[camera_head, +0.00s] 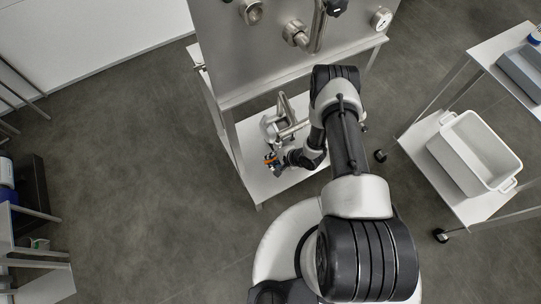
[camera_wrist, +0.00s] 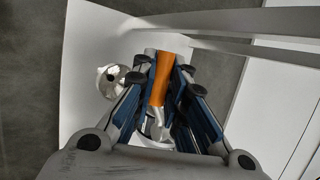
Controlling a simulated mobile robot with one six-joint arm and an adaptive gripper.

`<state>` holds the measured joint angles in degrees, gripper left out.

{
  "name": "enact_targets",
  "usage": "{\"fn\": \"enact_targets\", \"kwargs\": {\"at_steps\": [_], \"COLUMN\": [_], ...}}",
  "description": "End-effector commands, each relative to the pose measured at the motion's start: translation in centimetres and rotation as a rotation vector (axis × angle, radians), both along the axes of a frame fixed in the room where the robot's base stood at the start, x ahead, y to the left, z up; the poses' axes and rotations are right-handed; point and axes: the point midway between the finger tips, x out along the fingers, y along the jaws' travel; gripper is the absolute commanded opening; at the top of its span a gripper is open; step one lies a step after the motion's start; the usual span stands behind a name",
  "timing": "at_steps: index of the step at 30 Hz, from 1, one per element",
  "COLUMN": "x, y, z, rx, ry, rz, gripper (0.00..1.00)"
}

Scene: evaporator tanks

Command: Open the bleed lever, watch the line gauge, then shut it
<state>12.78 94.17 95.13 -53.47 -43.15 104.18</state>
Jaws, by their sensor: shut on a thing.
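The bleed lever (camera_wrist: 162,80) shows as an orange handle between my gripper's two fingers in the wrist view. My gripper (camera_wrist: 165,92) is shut on it. In the head view my gripper (camera_head: 273,160) is low beside the steel stand, at the pipework above the lower white shelf, with a small orange spot at its tip. A round dial gauge (camera_head: 381,18) with a white face sits at the upper right of the steel panel; its reading is too small to tell. Which gauge is the line gauge I cannot tell.
The steel panel (camera_head: 270,60) with pipes and fittings stands above the shelf (camera_head: 262,182). A round metal part (camera_wrist: 112,80) lies left of the lever. At right a cart holds a white tub (camera_head: 470,150).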

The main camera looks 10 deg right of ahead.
Motion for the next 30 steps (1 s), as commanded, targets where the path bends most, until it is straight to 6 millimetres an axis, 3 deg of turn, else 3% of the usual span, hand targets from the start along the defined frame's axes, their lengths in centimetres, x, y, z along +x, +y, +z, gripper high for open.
{"fn": "enact_targets", "kwargs": {"at_steps": [13, 14, 18, 30], "x": [-0.22, -0.22, -0.19, -0.44], "y": [-0.01, -0.01, -0.01, -0.42], "z": [0.05, 0.05, 0.06, 0.7], "rx": [0.01, 0.01, 0.008, 0.008], "ry": [0.003, 0.003, 0.002, 0.002], "rz": [-0.001, -0.001, -0.001, -0.001], "gripper": [0.0, 0.14, 0.22, 0.22]}}
